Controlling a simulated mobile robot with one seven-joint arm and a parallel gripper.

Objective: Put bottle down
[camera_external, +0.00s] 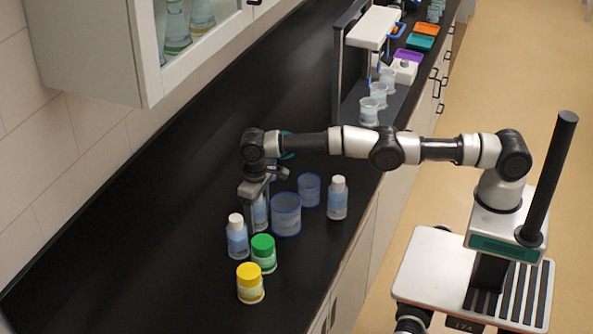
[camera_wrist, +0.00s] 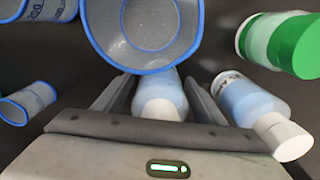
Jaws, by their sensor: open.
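My gripper (camera_external: 257,200) is above the black bench, pointing down, with its fingers apart. In the wrist view, my gripper (camera_wrist: 160,92) has a blue-labelled bottle with a white top (camera_wrist: 160,98) between its fingers. That bottle (camera_external: 260,212) looks upright on the bench in the external view, partly hidden by my gripper and its neighbours. Whether a finger touches it I cannot tell. A similar white-capped bottle (camera_external: 237,240) stands just left of it and shows at right in the wrist view (camera_wrist: 250,103).
A blue-rimmed beaker (camera_external: 286,216) stands close on the right, with a smaller beaker (camera_external: 309,190) and another white-capped bottle (camera_external: 337,202) beyond. Green-capped (camera_external: 263,255) and yellow-capped (camera_external: 250,287) bottles stand in front. Bare bench (camera_external: 150,250) lies to the left.

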